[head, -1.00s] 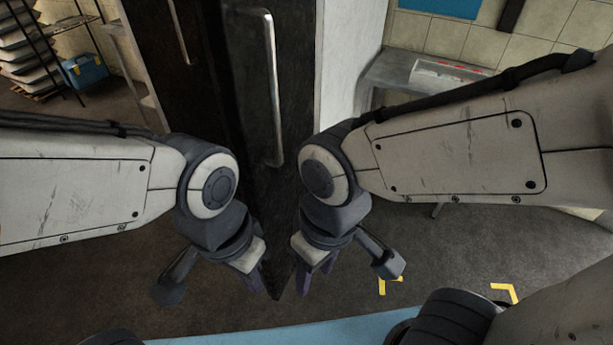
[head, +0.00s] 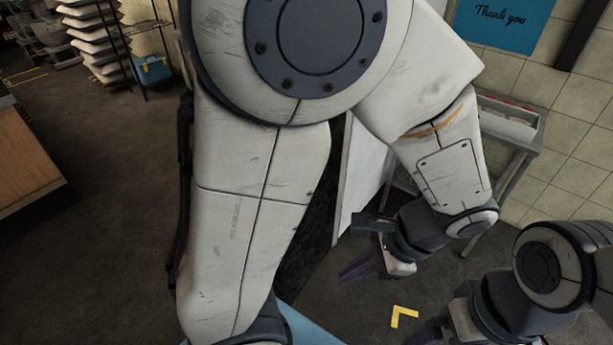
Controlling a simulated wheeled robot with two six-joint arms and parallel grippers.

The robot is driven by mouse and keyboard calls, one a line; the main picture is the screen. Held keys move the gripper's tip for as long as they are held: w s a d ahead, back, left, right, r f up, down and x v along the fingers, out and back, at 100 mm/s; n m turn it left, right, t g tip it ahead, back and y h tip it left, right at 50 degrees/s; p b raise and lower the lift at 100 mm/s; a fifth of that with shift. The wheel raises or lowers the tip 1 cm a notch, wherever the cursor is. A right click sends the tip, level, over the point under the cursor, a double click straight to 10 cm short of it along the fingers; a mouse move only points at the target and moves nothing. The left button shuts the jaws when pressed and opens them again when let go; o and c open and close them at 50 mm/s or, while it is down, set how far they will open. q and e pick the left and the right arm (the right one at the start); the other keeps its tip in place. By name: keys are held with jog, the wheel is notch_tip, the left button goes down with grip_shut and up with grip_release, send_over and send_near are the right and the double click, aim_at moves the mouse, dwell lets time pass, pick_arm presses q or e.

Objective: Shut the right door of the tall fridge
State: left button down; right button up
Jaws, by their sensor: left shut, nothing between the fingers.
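The tall fridge shows only as a narrow dark strip (head: 325,195) and a white panel (head: 362,180) beside it. My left arm hides most of it, including the handles, so I cannot tell how far the right door stands open. My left gripper (head: 361,266) is shut and empty. It points down and left, just in front of the lower end of the white panel; I cannot tell whether it touches. My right gripper (head: 430,329) is low at the bottom right, partly cut off by the frame edge, away from the fridge.
A metal side table (head: 515,130) stands by the tiled wall at the right, under a blue "Thank you" sign (head: 507,22). A wooden counter (head: 22,155) is at the left. A blue toolbox (head: 152,70) sits by a rack at the back. The floor at left is clear.

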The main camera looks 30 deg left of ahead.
pick_arm(q)
jog(key=w+a+f+m+t+y+p, duration=0.1)
jog(key=w+a+f+m+y, duration=0.1)
jog(key=w+a+m+y, duration=0.35)
jog(key=w+a+f+m+t+y+p, duration=0.1)
jog(key=w+a+f+m+y, duration=0.2)
jog(key=w+a+y, duration=0.35)
jog(key=w+a+p, duration=0.1)
jog(key=a+p, duration=0.3)
jog(key=a, duration=0.8)
jog(key=shift+y, duration=0.3)
jog(key=shift+w+a, duration=0.1)
jog(key=shift+a, duration=0.05)
